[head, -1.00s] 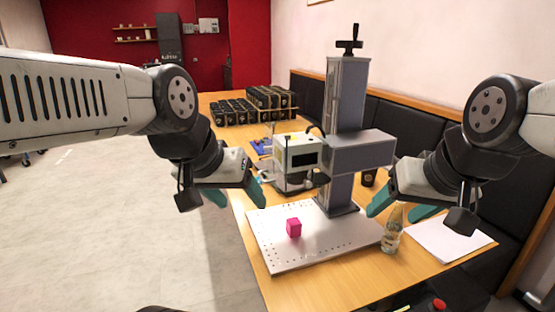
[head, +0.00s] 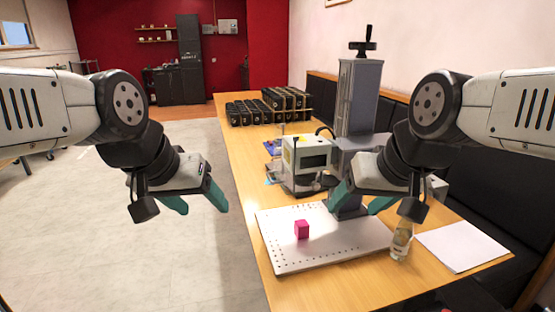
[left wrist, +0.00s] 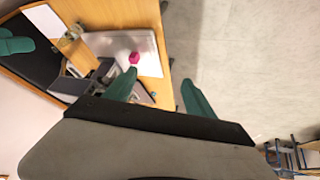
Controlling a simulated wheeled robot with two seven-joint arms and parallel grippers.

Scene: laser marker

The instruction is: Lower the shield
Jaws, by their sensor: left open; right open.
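The laser marker stands on the table, with a grey column (head: 359,95) topped by a crank and a white-and-grey head (head: 308,160) reaching out to the left. A dark part (head: 312,185) sits low under the head; I cannot tell clearly whether it is the shield or how it is set. My left gripper (head: 199,200) is open and empty, left of the table over the floor. It also shows in the left wrist view (left wrist: 158,97). My right gripper (head: 361,203) is open, in front of the column's foot, partly hiding the machine.
A small bottle (head: 402,242) stands at the plate's right edge, close to my right gripper. White paper (head: 465,245) lies to its right. Racks of black items (head: 262,105) fill the table's far end. A dark padded bench (head: 480,185) runs along the wall. The left floor is open.

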